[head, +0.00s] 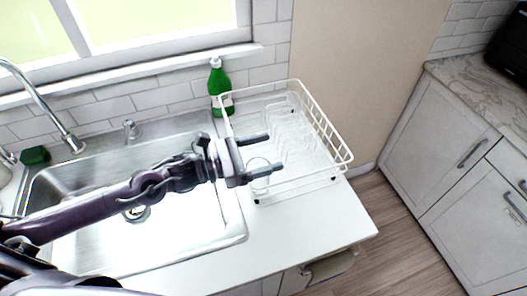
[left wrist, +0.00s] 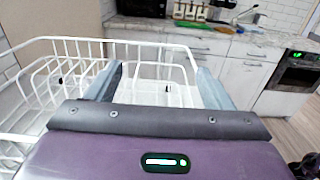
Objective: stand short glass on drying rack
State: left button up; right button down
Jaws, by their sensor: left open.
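The drying rack (head: 325,125) is a white wire basket on the counter right of the sink; it also shows in the left wrist view (left wrist: 150,45). A clear short glass (head: 260,186) shows faintly at the rack's front left corner, partly hidden by my left gripper (head: 274,153). I cannot tell whether it stands on the rack floor or touches the wires. My left gripper is open, its fingers pointing right over the rack's left side, with the glass by the lower finger. In the left wrist view the fingers (left wrist: 160,85) are apart, and I cannot make out the glass there. My right gripper is not in view.
A green bottle (head: 220,85) stands behind the rack's left back corner. The steel sink (head: 90,235) with its faucet (head: 70,138) lies to the left, with a green sponge (head: 35,156) behind it. The counter (head: 310,225) before the rack is clear.

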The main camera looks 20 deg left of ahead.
pick_arm(q)
jog(key=r+v, duration=0.1)
jog(key=v, duration=1.1)
jog(key=shift+s, duration=0.1)
dwell(0.5)
